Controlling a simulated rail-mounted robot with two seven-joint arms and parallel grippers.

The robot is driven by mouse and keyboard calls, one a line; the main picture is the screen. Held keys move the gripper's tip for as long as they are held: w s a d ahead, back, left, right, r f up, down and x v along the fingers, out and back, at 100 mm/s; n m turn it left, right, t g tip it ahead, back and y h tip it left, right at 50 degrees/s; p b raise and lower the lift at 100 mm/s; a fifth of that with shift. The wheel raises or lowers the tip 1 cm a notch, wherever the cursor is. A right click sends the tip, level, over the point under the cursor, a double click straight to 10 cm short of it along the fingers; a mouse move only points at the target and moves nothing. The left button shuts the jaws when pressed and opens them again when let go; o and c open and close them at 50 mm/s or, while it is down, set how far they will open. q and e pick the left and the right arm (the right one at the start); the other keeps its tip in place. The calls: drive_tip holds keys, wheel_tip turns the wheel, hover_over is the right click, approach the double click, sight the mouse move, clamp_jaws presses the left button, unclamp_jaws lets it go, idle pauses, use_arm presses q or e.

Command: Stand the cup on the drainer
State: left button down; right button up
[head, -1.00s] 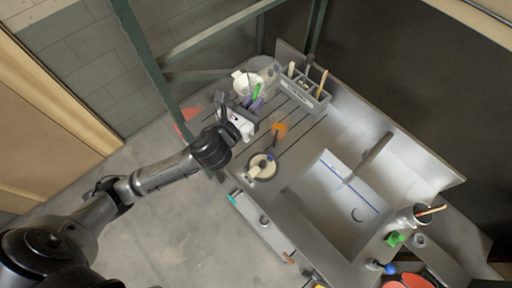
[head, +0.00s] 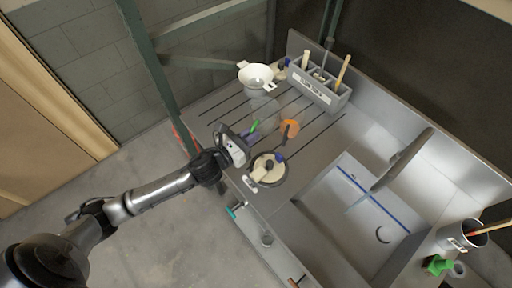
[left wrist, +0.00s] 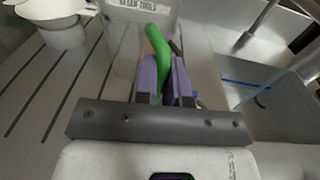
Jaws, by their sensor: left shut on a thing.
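A clear see-through cup (head: 262,105) with a green handle (head: 255,125) is over the grooved drainer (head: 212,110) left of the sink. My left gripper (head: 248,134) is shut on the green handle. In the left wrist view the handle (left wrist: 164,48) runs between the purple fingers (left wrist: 164,82), and the cup's faint wall (left wrist: 122,55) is just beyond, looking roughly upright. I cannot tell whether its base touches the drainer. My right gripper is not in view.
A white two-handled bowl (head: 256,78) stands at the drainer's back. A grey tool caddy (head: 318,92) is behind right. The sink basin (head: 345,215) is right; grooves at left are clear.

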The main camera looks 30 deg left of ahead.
use_arm(q)
drive_tip(key=shift+d+f+b, duration=0.1)
drive_tip(key=shift+f+b, duration=0.75)
drive_tip(key=shift+f, duration=2.8)
drive_tip(key=shift+f, duration=0.1)
drive_tip(key=c, duration=1.2)
unclamp_jaws()
